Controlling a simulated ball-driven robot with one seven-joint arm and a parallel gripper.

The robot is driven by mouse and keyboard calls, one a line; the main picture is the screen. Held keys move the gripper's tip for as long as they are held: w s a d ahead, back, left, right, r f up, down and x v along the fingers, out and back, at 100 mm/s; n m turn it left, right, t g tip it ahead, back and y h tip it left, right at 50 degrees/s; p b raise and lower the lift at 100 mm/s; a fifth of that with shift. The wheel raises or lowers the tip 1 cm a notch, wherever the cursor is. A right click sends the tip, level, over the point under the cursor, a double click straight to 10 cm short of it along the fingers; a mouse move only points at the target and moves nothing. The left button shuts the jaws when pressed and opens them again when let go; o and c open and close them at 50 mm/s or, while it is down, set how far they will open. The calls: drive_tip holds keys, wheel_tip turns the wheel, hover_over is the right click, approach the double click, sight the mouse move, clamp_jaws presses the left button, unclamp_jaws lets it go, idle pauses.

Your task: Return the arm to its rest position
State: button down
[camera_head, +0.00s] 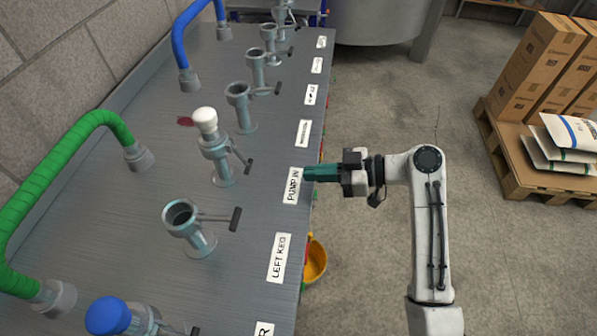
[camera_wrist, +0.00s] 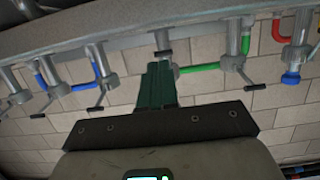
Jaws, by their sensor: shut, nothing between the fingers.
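My gripper (camera_head: 308,173) has teal fingers and sits beside the bench's right edge in the head view, near the label reading "PUMP IN" (camera_head: 293,186). Its fingers are shut and hold nothing. The arm reaches in from the lower right. In the wrist view my gripper (camera_wrist: 160,68) points toward the row of valve ports, with its fingers together. The head view does not show clearly whether the fingers touch the bench edge.
The metal bench (camera_head: 262,185) carries several ported valves, one with a white cap (camera_head: 205,120) and one with a blue cap (camera_head: 108,316). A green hose (camera_head: 50,180) arches at left. A yellow bowl (camera_head: 315,262) is beside the bench. A pallet (camera_head: 512,178) holds boxes.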

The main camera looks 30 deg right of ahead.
drive_tip(key=shift+v, duration=1.25)
drive_tip(key=shift+f, duration=0.1)
drive_tip(key=s+a+f+m+g+h+p, duration=0.1)
drive_tip(key=s+f+m+g+h+p, duration=0.3)
drive_tip(key=s+f, duration=0.6)
drive_tip(key=s+d+m+g+h+p, duration=0.1)
drive_tip(key=s+m+g+h, duration=0.1)
drive_tip(key=s, duration=0.6)
drive_tip(key=s+d+r+m+g+h, duration=0.1)
drive_tip(key=s+d+m+h, duration=0.1)
drive_tip(key=s+m+h, duration=0.3)
drive_tip(key=s+h, duration=0.1)
drive_tip(key=s, duration=0.1)
drive_tip(key=shift+s+d+g+p, duration=0.25)
drive_tip(key=shift+s+g+p, duration=0.1)
drive_tip(key=shift+s+g, duration=0.05)
drive_tip(key=shift+r, duration=0.15)
